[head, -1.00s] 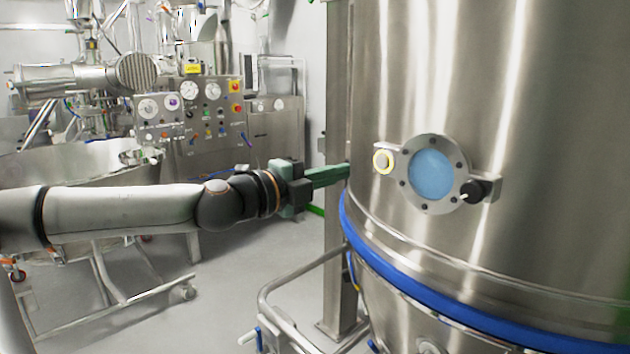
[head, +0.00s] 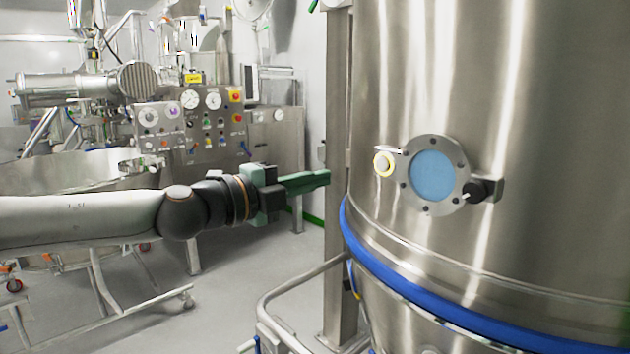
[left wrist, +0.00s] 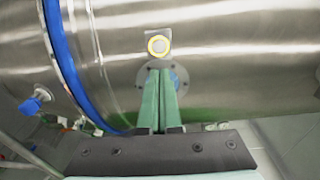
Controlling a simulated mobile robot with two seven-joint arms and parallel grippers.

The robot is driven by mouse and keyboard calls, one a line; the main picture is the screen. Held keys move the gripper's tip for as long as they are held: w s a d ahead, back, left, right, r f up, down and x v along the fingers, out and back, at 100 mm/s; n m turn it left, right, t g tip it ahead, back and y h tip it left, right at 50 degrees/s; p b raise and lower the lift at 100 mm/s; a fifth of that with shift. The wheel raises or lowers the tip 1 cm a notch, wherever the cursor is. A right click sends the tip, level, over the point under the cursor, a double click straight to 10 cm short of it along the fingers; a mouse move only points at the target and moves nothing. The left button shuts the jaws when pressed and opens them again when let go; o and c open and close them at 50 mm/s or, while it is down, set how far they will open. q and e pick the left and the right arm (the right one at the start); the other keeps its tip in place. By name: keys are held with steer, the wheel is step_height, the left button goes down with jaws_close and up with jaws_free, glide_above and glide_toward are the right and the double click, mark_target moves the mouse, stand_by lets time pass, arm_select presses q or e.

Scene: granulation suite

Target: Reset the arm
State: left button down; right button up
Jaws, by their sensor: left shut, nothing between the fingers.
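My left arm comes in from the left in the head view, and its green-fingered left gripper (head: 318,180) points right toward the large steel vessel (head: 480,110). The fingers are shut and empty, with a small gap showing between their tips and the vessel. In the left wrist view the shut fingers (left wrist: 160,75) point at the round sight window, partly hiding it. A ring-shaped light button (left wrist: 158,45) shows just beyond their tips. My right gripper is not in view.
The vessel carries a round blue window (head: 432,176), a yellow-ringed button (head: 384,164) and a blue band (head: 400,270). A steel control panel (head: 205,125) stands behind my arm. A tubular rail (head: 290,290) runs low before the vessel.

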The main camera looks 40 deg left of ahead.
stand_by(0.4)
arm_select(q)
steer(key=w+d+f+n+g+h+p, duration=0.1)
steer(key=w+d+f+n+g+p, duration=0.15)
steer(key=d+f, duration=0.7)
steer(key=w+d+f+n+g+h+p, duration=0.15)
steer(key=f+n, duration=0.25)
steer(key=f, duration=1.3)
steer(key=s+d+f+n+g+y+p, duration=0.1)
steer(key=s+d+f+n, duration=0.4)
steer(key=s+f, duration=0.5)
steer(key=s+d+f+n+g+y+p, duration=0.2)
steer(key=s+d+f+n, duration=0.3)
steer(key=s+f, duration=0.6)
step_height(320, 180, down, 3)
steer(key=shift+s+f+n+g+p, duration=0.2)
steer(key=shift+s+n+g+p, duration=0.1)
steer(key=shift+n+g+p, duration=0.45)
